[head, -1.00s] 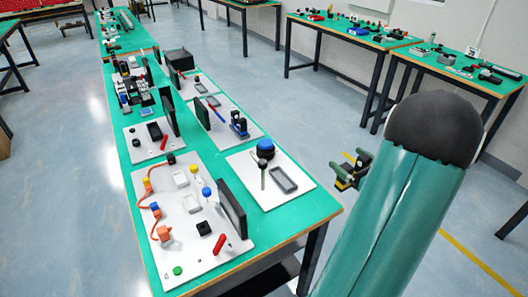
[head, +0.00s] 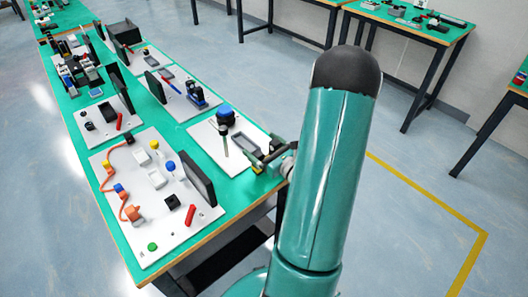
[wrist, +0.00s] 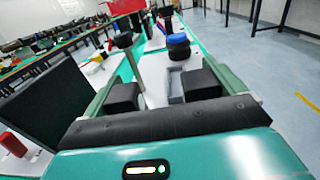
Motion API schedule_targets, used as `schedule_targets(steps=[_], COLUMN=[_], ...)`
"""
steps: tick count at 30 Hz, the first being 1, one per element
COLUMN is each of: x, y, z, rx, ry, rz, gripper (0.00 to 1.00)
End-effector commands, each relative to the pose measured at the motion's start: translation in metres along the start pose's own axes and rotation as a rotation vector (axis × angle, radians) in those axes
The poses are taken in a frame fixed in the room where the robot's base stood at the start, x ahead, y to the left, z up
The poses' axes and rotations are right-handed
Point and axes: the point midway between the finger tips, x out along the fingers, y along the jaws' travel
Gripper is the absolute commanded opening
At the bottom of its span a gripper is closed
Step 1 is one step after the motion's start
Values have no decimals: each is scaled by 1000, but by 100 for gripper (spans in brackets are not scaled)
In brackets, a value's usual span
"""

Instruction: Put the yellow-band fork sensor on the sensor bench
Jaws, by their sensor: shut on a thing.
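My gripper (head: 262,160) is over the near right corner of the long green-topped table (head: 197,252), beside the white board with the blue-knobbed part. No label shows which table is the sensor bench.
The near board (head: 150,222) holds a black upright panel (head: 198,178) and several small parts. The right board carries a blue-knobbed part (head: 226,114), a thin post (head: 223,140) and a grey tray (head: 243,142). Another table (head: 447,35) stands at the back right. Floor is clear on the right.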

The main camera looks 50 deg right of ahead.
Motion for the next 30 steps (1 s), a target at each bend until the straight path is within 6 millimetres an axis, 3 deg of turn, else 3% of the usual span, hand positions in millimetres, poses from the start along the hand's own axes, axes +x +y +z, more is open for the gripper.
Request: schedule_targets(steps=[6, 17, 18, 30], x=[-1, -1, -1, -8], y=[-2, -2, -2, -2], z=[-23, -26, -27, -24], rx=[0, -1, -2, -1], ry=[0, -1, 0, 1], rz=[-3, -3, -3, -5], gripper=[65, 65, 98, 100])
